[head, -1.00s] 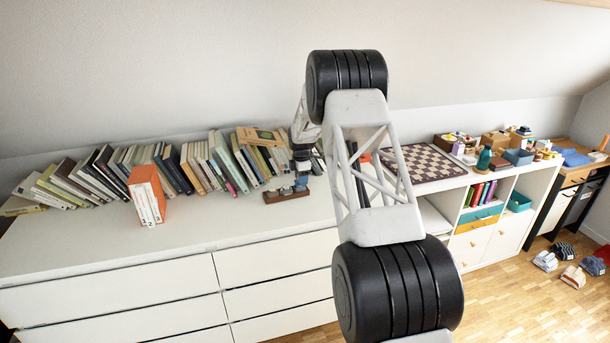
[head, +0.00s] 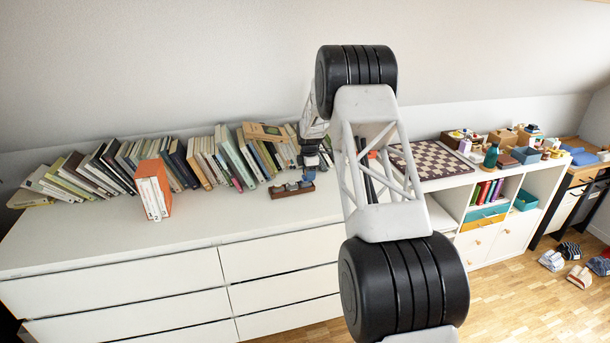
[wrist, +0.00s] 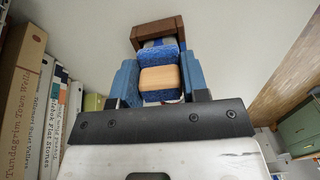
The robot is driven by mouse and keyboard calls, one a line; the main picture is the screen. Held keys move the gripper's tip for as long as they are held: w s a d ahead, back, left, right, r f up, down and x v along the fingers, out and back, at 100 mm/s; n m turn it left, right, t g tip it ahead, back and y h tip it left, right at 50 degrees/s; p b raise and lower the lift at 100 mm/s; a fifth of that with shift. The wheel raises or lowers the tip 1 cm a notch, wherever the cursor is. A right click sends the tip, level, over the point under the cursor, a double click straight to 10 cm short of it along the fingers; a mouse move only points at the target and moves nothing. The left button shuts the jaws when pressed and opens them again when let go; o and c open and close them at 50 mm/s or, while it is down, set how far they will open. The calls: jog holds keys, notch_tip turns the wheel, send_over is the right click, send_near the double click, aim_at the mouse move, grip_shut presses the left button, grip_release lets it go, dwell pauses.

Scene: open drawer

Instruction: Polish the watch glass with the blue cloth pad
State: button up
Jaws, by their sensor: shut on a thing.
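My gripper (wrist: 161,86) is shut on the blue cloth pad (wrist: 170,58), which has a pale wooden block (wrist: 160,79) on its back. The blue fingers stand on either side of the block. In the wrist view the pad lies against or just in front of a dark brown wooden stand (wrist: 148,32); I cannot tell whether they touch. In the head view my gripper (head: 309,170) is at the right end of this low stand (head: 291,192) on the white dresser. Small grey parts show on the stand. I cannot make out the watch glass clearly.
Leaning books (head: 190,163) line the wall behind and to the left. An orange slipcase of books (head: 153,190) stands left of the stand. A chessboard (head: 430,161) lies to the right. The dresser top (head: 215,220) is clear in front of the stand.

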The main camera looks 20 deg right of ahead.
jog(key=shift+d+f, duration=0.15)
jog(key=shift+d, duration=0.3)
jog(key=shift+r, duration=4.2)
jog(key=shift+f, duration=0.1)
